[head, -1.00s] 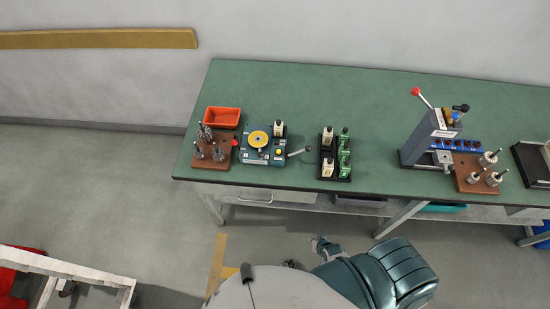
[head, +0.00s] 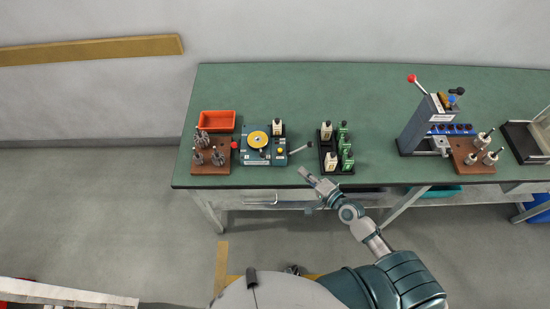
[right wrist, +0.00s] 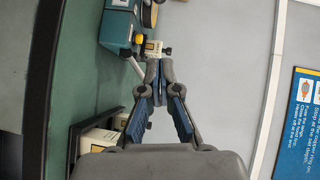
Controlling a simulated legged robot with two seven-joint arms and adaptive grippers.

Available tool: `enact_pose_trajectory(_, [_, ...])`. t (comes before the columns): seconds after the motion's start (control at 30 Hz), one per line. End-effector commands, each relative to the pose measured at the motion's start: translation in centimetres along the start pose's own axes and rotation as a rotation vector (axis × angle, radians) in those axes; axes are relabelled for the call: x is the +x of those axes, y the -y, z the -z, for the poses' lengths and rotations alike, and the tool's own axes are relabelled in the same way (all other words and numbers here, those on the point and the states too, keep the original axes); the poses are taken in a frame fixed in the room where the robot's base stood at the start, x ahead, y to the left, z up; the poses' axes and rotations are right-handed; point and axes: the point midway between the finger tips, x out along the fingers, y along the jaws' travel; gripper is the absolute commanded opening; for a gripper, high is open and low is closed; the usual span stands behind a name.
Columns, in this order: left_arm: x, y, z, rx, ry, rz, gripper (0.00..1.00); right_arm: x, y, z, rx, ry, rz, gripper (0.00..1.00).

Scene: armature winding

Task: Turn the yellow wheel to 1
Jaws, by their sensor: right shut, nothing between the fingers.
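The yellow wheel (head: 257,139) lies flat on top of the blue winding device (head: 280,159) on the left part of the green bench. Its number is too small to read. A lever with a dark knob sticks out from the device's right side. My right gripper (head: 304,172) is at the bench's front edge, right of and nearer than the device, apart from the wheel. In the right wrist view the right gripper (right wrist: 162,66) has its fingertips together and empty, with the blue device (right wrist: 117,28) beyond them at upper left. My left gripper is not in view.
A black rack (head: 322,143) of white and green boxes stands close to my right gripper. A wooden block (head: 198,167) with metal parts and an orange bin (head: 217,120) lie left of the device. A press (head: 430,125) stands further right. The bench between rack and press is clear.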

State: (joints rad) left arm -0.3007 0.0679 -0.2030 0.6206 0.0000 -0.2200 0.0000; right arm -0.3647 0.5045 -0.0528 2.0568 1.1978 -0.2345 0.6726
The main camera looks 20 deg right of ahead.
Motion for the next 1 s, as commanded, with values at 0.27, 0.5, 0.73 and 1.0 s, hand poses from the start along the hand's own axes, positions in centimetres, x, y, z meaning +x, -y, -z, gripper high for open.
enact_pose_trajectory(0.27, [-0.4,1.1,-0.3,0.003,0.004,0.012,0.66,1.3,0.1,0.1,0.001,-0.003,0.002,0.0])
enact_pose_trajectory(0.5, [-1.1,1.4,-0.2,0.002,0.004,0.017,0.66,6.1,0.2,0.1,0.001,-0.002,0.003,0.0])
enact_pose_trajectory(0.73, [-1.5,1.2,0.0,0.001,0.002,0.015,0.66,10.6,0.1,-0.3,0.002,0.0,0.0,0.0])
enact_pose_trajectory(1.0, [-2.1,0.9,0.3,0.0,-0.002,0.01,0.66,12.6,0.0,-2.5,0.0,-0.001,-0.001,0.0])
